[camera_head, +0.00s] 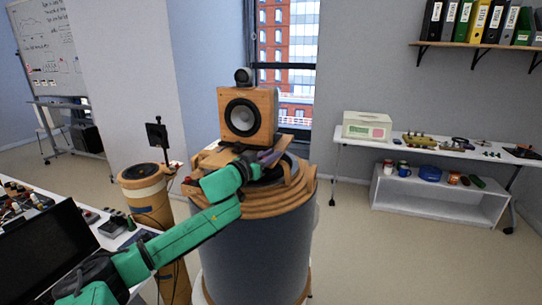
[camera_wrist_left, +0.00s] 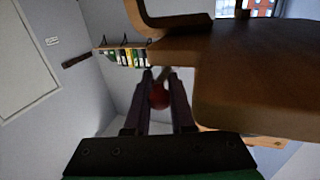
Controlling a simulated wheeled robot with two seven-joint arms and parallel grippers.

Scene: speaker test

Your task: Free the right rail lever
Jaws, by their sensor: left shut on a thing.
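A wooden speaker (camera_head: 262,106) with a round dark cone stands on top of a large grey drum (camera_head: 255,255) with wooden rims. My left gripper (camera_head: 268,157) is at the right of the speaker's foot, above the drum top. In the left wrist view, its two dark fingers (camera_wrist_left: 160,84) are closed around a slim stem with a round red knob (camera_wrist_left: 159,97), which looks like the rail lever. The lever is hidden behind the gripper in the head view. A brown wooden part (camera_wrist_left: 250,85) fills the wrist view's right side, close to the fingers. My right gripper is not in view.
A smaller wooden drum (camera_head: 146,192) with a dark upright plate stands to the left. A cluttered table (camera_head: 28,200) is at the left edge. A white table (camera_head: 430,149) with tools and a box stands at the right. Open floor lies between it and the large drum.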

